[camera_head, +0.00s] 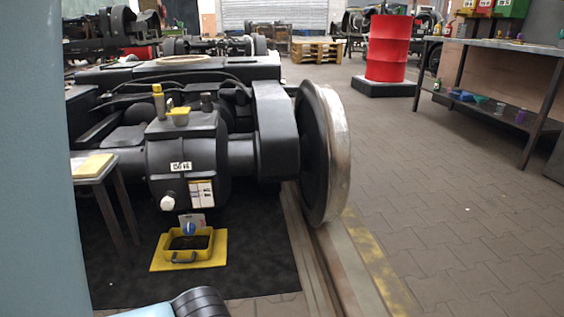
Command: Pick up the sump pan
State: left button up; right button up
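The sump pan (205,254) is a shallow yellow tray with a dark inside and a dark handle at its front. It sits low on the floor, on a flat yellow mat (160,264), below the black gearbox housing (187,158) of the bogie. A small blue item (190,229) and a pale card (192,219) show at its back edge; I cannot tell whether they are in it or behind it. Neither of my grippers is in view.
A large wheel (325,150) on a rail stands right of the pan. A small table (92,166) stands left of it. A pale blue surface (38,160) fills the left edge. A black floor mat (258,265) surrounds the pan.

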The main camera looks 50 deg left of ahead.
aim_at(178, 248)
jog(key=j+u, duration=0.1)
jog(key=u, duration=2.8)
